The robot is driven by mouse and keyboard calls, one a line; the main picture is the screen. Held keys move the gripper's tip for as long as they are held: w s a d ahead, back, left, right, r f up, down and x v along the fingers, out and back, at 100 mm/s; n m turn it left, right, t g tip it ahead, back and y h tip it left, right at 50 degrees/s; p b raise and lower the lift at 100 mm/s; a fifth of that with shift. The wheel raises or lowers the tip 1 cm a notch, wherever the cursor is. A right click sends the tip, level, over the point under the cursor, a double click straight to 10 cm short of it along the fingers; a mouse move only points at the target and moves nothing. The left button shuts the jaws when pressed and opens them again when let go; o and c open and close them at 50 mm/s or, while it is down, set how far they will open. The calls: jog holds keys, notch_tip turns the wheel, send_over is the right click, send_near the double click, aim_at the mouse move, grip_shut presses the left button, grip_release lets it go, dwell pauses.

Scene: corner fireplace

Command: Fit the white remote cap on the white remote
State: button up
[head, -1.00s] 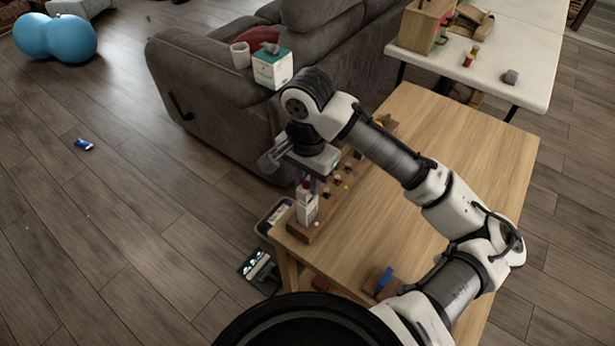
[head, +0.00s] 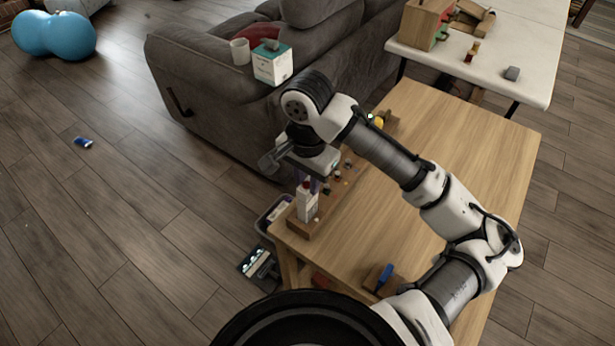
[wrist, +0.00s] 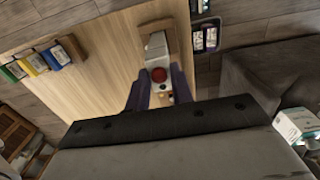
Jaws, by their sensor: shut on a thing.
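The white remote (head: 306,207) stands upright at the near end of a wooden rack (head: 325,222) on the wooden table. My gripper (head: 308,182) is above it, pointing down, with purple fingers. In the wrist view the fingers (wrist: 157,92) flank a white piece with a round red spot, which I take for the white remote cap (wrist: 161,90). A white body, apparently the remote (wrist: 156,45), extends just beyond it. The cap appears directly over the remote. The seam between them is too small to make out, so I cannot tell whether they touch or are fully seated.
Several small knobs and a yellow object (head: 378,121) are along the rack. A blue item on a wooden block (head: 384,277) is at the table's near edge. A grey bin (head: 266,222) is beside the table, and a grey sofa (head: 225,110) is behind. The table's right side is clear.

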jog(key=shift+f, duration=0.4)
jog(key=o, duration=0.9)
jog(key=shift+o, duration=0.2)
